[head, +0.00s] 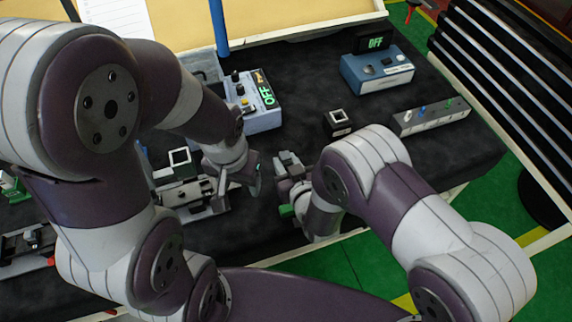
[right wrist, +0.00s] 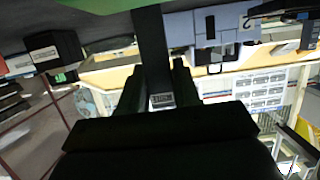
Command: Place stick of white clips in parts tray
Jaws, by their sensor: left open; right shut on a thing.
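My left gripper (head: 240,178) is open at the middle of the black-topped bench, just left of my right gripper. My right gripper (head: 287,182) is low over the bench. In the right wrist view it is shut on a dark upright bar (right wrist: 152,55) with a small grey end. I cannot tell whether this bar is the stick of white clips. No white clips can be made out. A small black box with a white-rimmed square top (head: 337,123) stands right of the grippers. A similar one (head: 180,158) stands at the left. I cannot tell which thing is the parts tray.
A blue-grey device reading OFF (head: 262,120) stands behind the grippers. A blue device (head: 377,70) with an OFF display stands at the back right. A grey bar with knobs (head: 430,116) lies at the right. A metal fixture (head: 192,192) lies left.

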